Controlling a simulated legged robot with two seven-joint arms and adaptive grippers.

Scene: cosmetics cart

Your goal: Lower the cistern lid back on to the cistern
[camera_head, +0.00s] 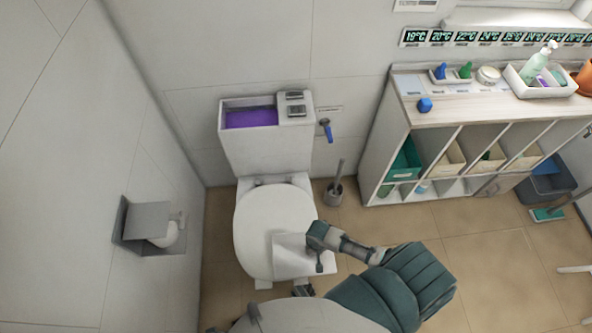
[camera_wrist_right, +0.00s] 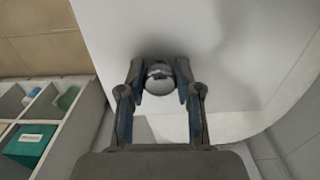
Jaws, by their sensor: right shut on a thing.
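The white toilet cistern (camera_head: 266,155) stands against the back wall. Its top is open on the left, where purple liquid (camera_head: 250,118) shows. A short section with grey button-like parts (camera_head: 294,100) covers its right end. The cistern lid (camera_head: 290,258), a flat white panel, is in front of and partly over the closed toilet seat (camera_head: 262,222), away from the cistern. My right gripper (camera_head: 317,258) is shut on the lid's round shiny knob (camera_wrist_right: 159,79); its two fingers (camera_wrist_right: 159,82) are on either side of the knob in the wrist view.
A toilet brush (camera_head: 335,190) stands right of the toilet, below a blue-handled wall fitting (camera_head: 326,129). A paper holder (camera_head: 150,222) sticks out from the left wall. A shelf unit (camera_head: 377,140) with bins and bottles stands on the right. Tiled floor (camera_head: 495,250) is open at right.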

